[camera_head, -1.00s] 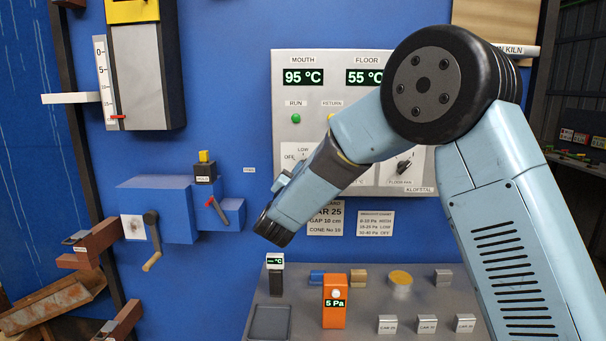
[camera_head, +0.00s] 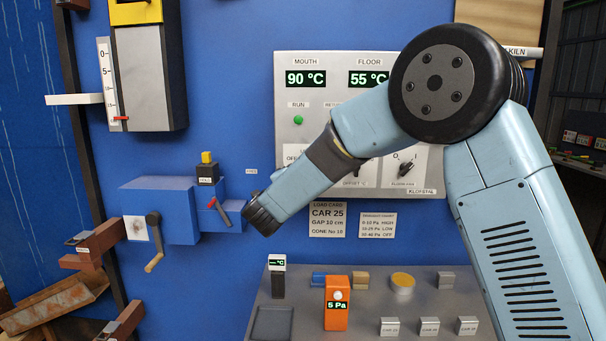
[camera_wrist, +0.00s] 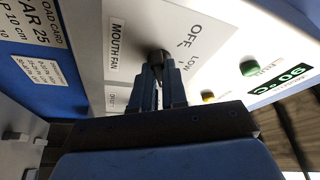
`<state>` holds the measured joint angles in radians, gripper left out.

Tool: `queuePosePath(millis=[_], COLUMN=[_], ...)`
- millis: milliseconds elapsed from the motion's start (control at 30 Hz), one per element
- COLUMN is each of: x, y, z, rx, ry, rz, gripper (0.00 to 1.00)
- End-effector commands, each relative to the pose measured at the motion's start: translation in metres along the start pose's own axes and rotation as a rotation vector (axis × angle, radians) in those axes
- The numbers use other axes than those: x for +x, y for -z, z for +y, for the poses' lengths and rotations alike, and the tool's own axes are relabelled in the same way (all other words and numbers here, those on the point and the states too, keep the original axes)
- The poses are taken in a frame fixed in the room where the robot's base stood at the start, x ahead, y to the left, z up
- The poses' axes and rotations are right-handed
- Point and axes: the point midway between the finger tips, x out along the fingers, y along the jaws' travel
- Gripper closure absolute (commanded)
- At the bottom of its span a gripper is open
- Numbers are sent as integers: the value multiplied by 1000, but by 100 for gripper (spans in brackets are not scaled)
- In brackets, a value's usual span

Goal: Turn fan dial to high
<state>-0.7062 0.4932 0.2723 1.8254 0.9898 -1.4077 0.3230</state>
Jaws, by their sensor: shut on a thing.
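The mouth fan dial (camera_wrist: 158,57) is a dark knob on a pale plate of the control panel, by the labels "MOUTH FAN", "OFF" and "LOW" in the wrist view. My gripper (camera_wrist: 157,75) is shut on this dial. The fingers cover much of the knob, so its exact pointer setting and any "HIGH" mark cannot be made out. In the head view my arm covers the dial and the gripper's fingers. The control panel (camera_head: 345,103) shows MOUTH 90 °C and FLOOR 55 °C, with a green RUN lamp (camera_head: 298,119).
Another dial (camera_head: 405,169) sits at the panel's lower right. A draught card (camera_head: 378,228) hangs below. An orange meter (camera_head: 337,312) reading 5 Pa stands on the grey bench (camera_head: 375,300). A blue crank unit (camera_head: 165,208) is on the wall at left.

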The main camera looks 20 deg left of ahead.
Motion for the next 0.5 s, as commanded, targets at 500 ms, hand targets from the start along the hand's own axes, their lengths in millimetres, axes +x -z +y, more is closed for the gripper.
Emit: queuePosePath(millis=[500], x=[1], y=[0], z=[4], rx=[-4], ry=[-6], rz=[2], gripper=[65])
